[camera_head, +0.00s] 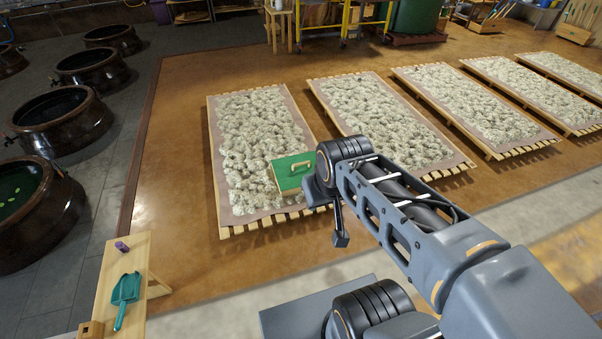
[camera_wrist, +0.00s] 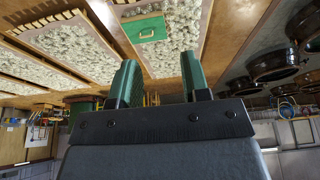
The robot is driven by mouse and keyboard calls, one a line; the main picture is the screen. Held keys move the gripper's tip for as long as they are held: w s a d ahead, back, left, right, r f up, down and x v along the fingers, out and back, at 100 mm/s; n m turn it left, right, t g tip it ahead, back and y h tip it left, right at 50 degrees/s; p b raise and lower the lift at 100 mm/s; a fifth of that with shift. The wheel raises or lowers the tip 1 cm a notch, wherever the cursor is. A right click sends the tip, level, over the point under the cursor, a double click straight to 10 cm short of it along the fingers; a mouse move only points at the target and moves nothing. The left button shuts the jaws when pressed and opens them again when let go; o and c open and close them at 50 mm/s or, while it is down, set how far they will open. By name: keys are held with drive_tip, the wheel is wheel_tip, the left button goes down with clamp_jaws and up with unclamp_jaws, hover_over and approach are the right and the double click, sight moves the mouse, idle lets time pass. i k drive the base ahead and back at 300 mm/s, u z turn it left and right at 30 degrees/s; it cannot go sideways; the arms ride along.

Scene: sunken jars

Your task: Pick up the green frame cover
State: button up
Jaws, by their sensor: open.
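The green frame cover (camera_head: 290,177) is a flat green panel with a small light handle on top. It lies at the front right corner of the leftmost drying rack (camera_head: 223,232), and my arm's wrist hides part of its right side in the head view. In the wrist view the green frame cover (camera_wrist: 146,29) shows whole, near the top, ahead of my fingers and apart from them. My gripper (camera_wrist: 159,60) is open and empty, with its two green fingers wide apart.
More slatted racks with pale lumpy material stand in a row to the right, such as the second rack (camera_head: 390,120). A small wooden bench (camera_head: 105,285) with a teal scoop (camera_head: 126,290) is at the lower left. Dark jars line the left. Brown floor is clear between.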

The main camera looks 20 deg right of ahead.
sight(288, 171)
drive_tip(key=z, duration=0.55)
drive_tip(key=i, duration=0.7)
drive_tip(key=z, duration=0.5)
drive_tip(key=i, duration=0.9)
drive_tip(key=u, duration=0.65)
drive_tip(key=i, duration=0.45)
drive_tip(key=u, duration=0.4)
